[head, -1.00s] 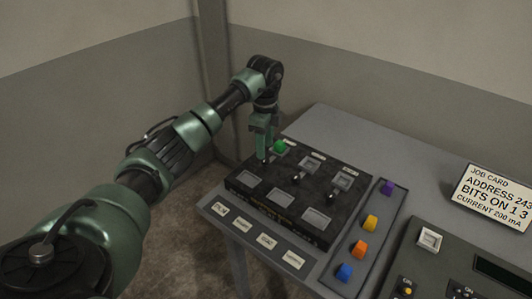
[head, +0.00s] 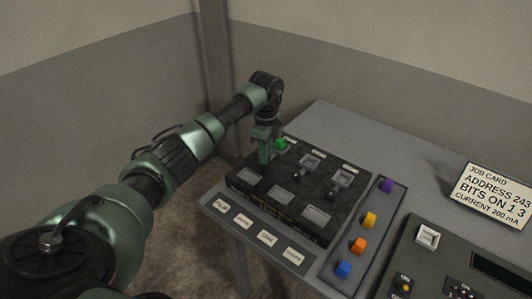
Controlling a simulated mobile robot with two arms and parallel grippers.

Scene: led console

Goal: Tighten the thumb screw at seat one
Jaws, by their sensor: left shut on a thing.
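The dark console panel (head: 240,190) lies on the grey table and has several square seats. A green block (head: 281,144) sits in the back-left seat, beside my left gripper. My left gripper (head: 265,160) points down at the panel's back-left corner, in front of that seat. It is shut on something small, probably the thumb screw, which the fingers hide. Black thumb screws (head: 299,175) show in front of the middle seat and the right seat (head: 333,191). My right gripper is not in view.
A tray (head: 366,199) to the right holds purple, yellow, orange and blue blocks. Several white labels (head: 243,221) line the table's front edge. A job card (head: 494,195) and a grey-green switch box (head: 430,262) stand at the right.

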